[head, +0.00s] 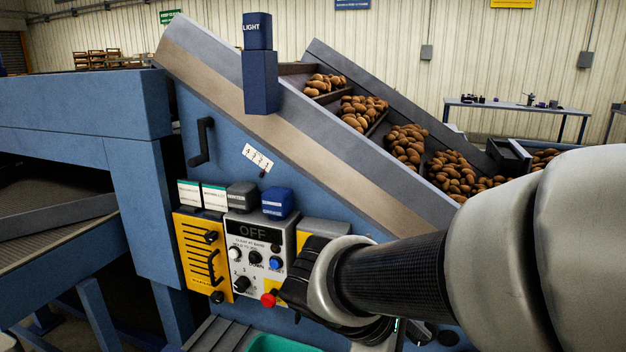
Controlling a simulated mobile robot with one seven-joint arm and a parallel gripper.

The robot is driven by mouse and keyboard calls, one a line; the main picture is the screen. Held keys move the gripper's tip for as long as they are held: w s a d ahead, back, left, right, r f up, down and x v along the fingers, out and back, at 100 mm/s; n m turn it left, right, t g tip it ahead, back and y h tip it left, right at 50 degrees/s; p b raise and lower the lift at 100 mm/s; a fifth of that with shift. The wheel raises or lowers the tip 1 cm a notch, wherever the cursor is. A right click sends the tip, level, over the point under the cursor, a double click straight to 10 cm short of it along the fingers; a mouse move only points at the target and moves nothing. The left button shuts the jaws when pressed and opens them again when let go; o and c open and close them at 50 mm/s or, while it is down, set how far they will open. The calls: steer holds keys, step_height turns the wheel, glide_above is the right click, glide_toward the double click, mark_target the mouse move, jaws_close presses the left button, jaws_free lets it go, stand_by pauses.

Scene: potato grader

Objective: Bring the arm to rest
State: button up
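My arm reaches in from the right side of the head view. My gripper (298,279) is dark and sits at the right edge of the grey control panel (233,262), close to a red mushroom button (269,299). The fingertips are small and partly hidden by the wrist. I cannot tell whether they are open or shut, or whether they touch the panel. I see nothing held. The panel's display (253,234) reads OFF.
A yellow panel (190,258) with black levers is left of the grey one. A black crank handle (201,142) sticks out above. The blue grader's sloping conveyor (330,170) carries potatoes (407,143) in compartments. A green bin (285,343) is below. A table (520,106) stands behind.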

steer(key=s+r+m+t+y+p, duration=0.1)
steer(key=s+r+m+y+p, duration=0.1)
steer(key=r+m+p, duration=0.4)
steer(key=s+a+r+m+t+y+p, duration=0.1)
steer(key=r+m+y+p, duration=0.4)
steer(key=r+p, duration=0.5)
step_height(320, 180, up, 6)
steer(key=shift+s+f+m, duration=0.25)
steer(key=shift+s+m, duration=0.55)
steer(key=shift+s, duration=0.1)
steer(key=shift+a, duration=0.2)
stand_by(0.5)
